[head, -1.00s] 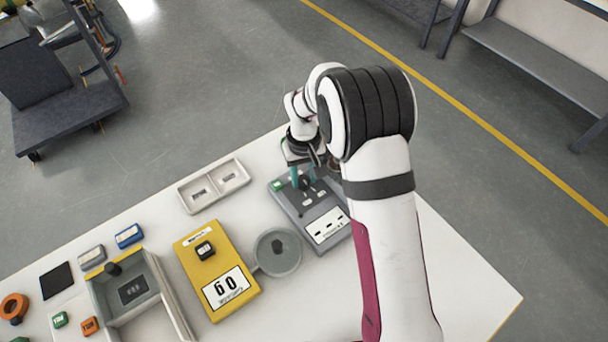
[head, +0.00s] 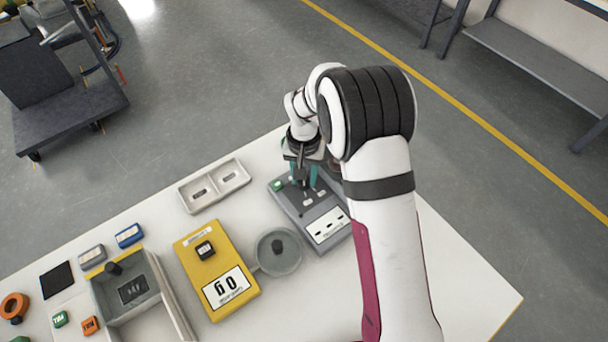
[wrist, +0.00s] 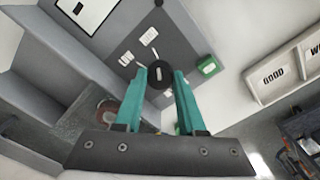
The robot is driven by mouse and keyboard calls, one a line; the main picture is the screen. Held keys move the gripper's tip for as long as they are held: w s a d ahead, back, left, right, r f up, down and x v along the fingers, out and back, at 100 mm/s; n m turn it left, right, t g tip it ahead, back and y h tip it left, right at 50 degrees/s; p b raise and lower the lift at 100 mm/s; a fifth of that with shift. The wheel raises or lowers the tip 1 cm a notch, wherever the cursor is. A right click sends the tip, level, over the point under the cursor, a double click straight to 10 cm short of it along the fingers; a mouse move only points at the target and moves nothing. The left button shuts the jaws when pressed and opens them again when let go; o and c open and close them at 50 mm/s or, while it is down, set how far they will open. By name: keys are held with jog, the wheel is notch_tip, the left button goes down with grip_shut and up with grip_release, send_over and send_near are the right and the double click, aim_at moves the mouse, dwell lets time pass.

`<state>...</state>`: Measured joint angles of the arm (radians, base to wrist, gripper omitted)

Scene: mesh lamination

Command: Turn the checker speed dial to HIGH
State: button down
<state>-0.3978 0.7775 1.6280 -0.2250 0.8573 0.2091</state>
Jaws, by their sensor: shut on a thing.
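The grey checker (head: 309,207) lies on the white table, with a white label panel toward its front. Its round black speed dial (wrist: 158,76) shows in the wrist view between the teal fingertips of my gripper (wrist: 160,80). My gripper is shut on the dial from above. In the head view my gripper (head: 303,178) stands over the back of the checker and hides much of the dial. Small white labels (wrist: 149,36) sit around the dial, too small to read. A pale mark shows on the dial.
A green block (wrist: 209,66) is at the checker's corner, close to my fingers. A two-compartment tray (head: 214,187) is left of the checker. A yellow scale (head: 217,268) and grey round dish (head: 278,252) stand in front-left.

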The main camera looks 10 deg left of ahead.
jog(key=c, duration=0.5)
grip_release()
notch_tip(320, 180, up, 16)
dwell(0.3)
